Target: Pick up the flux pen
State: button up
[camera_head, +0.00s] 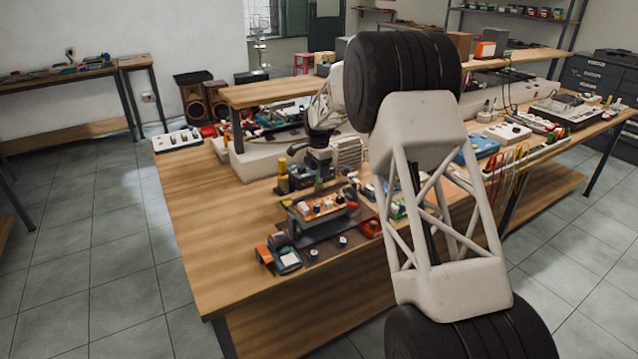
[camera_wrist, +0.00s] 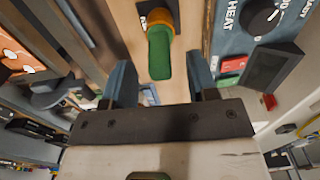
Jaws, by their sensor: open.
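In the wrist view my gripper (camera_wrist: 163,80) has its two blue fingers spread apart with nothing held between them. A pen-like thing with a green body and a yellow-orange collar (camera_wrist: 159,48) shows just beyond the gap, roughly centred between the fingers. It may be the flux pen, but I can read no label on it. It looks apart from both fingers. In the head view my arm reaches over the workbench (camera_head: 200,215) and its end is near the cluttered middle. My fingers are not clear there, and I cannot pick out the pen for sure.
A blue panel with a black knob marked HEAT (camera_wrist: 262,16) is close to the right finger. A dark block (camera_wrist: 272,66) sits beside it. The bench's left front is clear.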

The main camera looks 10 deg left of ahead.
aim_at(319, 183)
jog(key=shift+f, duration=1.9)
jog(key=c, duration=0.9)
jog(key=shift+r, duration=0.1)
jog(key=shift+r, duration=4.95)
jog(key=shift+s+a+r, duration=0.1)
jog(key=shift+s+r, duration=0.05)
jog(key=shift+s, duration=0.35)
jog(key=s+r, duration=0.1)
jog(key=s, duration=0.5)
jog(key=s+d+r, duration=0.1)
jog(key=s, duration=0.5)
jog(key=s+r, duration=0.1)
jog(key=s, duration=0.5)
jog(key=shift+s+d+r, duration=0.1)
jog(key=shift+s+d, duration=0.15)
jog(key=shift+d, duration=0.1)
